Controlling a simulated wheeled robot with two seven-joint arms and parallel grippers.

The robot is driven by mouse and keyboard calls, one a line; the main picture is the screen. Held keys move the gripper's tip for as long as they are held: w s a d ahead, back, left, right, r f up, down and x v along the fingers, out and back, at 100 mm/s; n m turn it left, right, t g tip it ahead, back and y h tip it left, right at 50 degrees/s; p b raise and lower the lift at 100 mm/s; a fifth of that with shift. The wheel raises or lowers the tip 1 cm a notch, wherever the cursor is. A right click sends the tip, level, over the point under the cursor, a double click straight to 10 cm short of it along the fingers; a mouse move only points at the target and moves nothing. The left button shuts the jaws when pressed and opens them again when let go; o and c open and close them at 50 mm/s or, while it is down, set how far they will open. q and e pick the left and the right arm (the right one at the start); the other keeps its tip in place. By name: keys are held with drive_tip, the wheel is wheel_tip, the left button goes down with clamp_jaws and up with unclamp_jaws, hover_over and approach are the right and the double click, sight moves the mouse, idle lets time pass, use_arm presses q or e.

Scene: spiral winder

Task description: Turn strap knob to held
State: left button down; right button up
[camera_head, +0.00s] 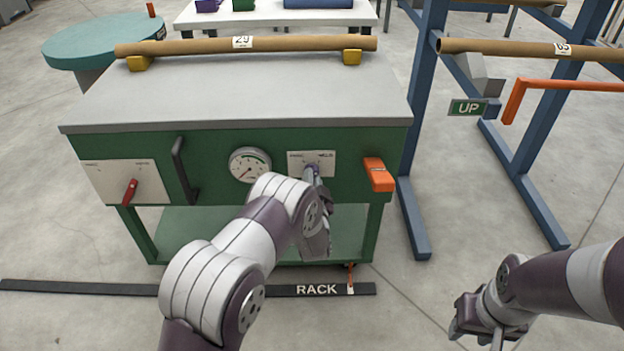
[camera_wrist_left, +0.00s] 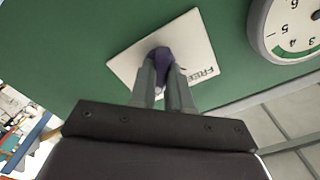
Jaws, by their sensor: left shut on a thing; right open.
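The strap knob (camera_wrist_left: 162,58) is a small dark purple knob on a white plate (camera_head: 325,157) on the green front of the cart. In the left wrist view, the plate (camera_wrist_left: 195,45) shows the word FREE at its right side. In the head view the plate's lettering is small, with one word at each end. My left gripper (camera_wrist_left: 163,75) is shut on the knob, with a finger on each side. In the head view my left gripper (camera_head: 312,172) reaches the plate and mostly covers the knob. My right gripper (camera_head: 487,325) is open and empty, low at the right, away from the cart.
A round gauge (camera_head: 249,165) sits left of the plate, and an orange block (camera_head: 378,174) sits right of it. A red lever (camera_head: 130,190) and a black handle (camera_head: 183,170) are further left. A brown tube (camera_head: 200,47) lies on the cart top. A blue rack (camera_head: 419,110) stands at right.

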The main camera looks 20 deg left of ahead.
use_arm(q)
drive_tip(key=shift+f, duration=0.15)
drive_tip(key=c, duration=1.1)
unclamp_jaws()
drive_tip(key=p+v, duration=0.3)
drive_tip(key=v, duration=0.9)
drive_tip(key=shift+s+d, duration=0.15)
drive_tip(key=shift+s, duration=0.25)
